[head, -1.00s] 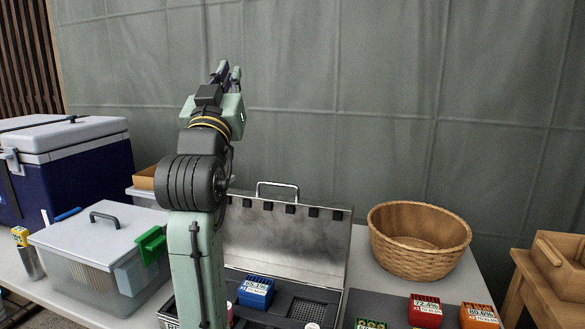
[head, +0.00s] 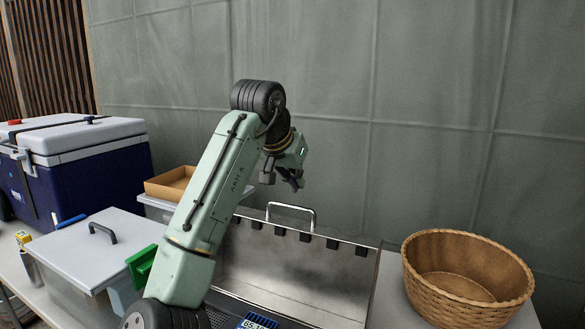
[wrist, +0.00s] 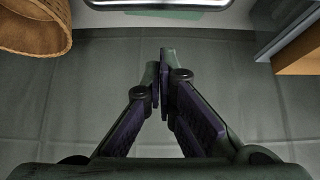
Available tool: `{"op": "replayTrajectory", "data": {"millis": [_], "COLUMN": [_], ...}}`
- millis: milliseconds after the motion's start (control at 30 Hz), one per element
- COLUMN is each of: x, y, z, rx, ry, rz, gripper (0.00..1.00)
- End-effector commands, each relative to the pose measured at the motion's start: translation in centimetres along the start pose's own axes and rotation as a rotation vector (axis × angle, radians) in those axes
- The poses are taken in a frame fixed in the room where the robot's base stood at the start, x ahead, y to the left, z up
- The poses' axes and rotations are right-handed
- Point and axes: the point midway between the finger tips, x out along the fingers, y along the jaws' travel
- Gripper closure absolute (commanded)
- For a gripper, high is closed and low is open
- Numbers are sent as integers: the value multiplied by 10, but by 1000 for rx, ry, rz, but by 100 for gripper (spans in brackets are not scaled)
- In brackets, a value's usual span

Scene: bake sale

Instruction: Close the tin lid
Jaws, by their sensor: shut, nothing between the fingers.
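The metal tin's lid (head: 298,270) stands open and upright in the head view, with a bar handle (head: 290,207) on its top edge and dark tabs below it. The tin's base lies in front, mostly cut off by the frame and hidden by my arm. My gripper (head: 296,186) is just above the handle, fingers pointing down and to the right. It looks apart from the lid. In the wrist view, my gripper (wrist: 161,55) has its fingertips together with nothing between them. A shiny metal bar or edge (wrist: 160,3) crosses the top of that view.
A wicker basket (head: 465,262) stands right of the tin and shows at top left in the wrist view (wrist: 32,25). A grey-lidded bin (head: 90,250), a blue cooler (head: 85,160) and a shallow box (head: 170,185) stand left. A grey wall (head: 430,110) is behind.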

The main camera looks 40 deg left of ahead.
Motion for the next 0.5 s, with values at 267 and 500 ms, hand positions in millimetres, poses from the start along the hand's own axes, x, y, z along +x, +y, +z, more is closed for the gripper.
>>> {"op": "replayTrajectory", "data": {"millis": [267, 500], "x": [21, 9], "y": [-1, 0], "z": [15, 30], "rx": [1, 1], "ry": [3, 2], "rz": [-2, 0], "gripper": [100, 100]}}
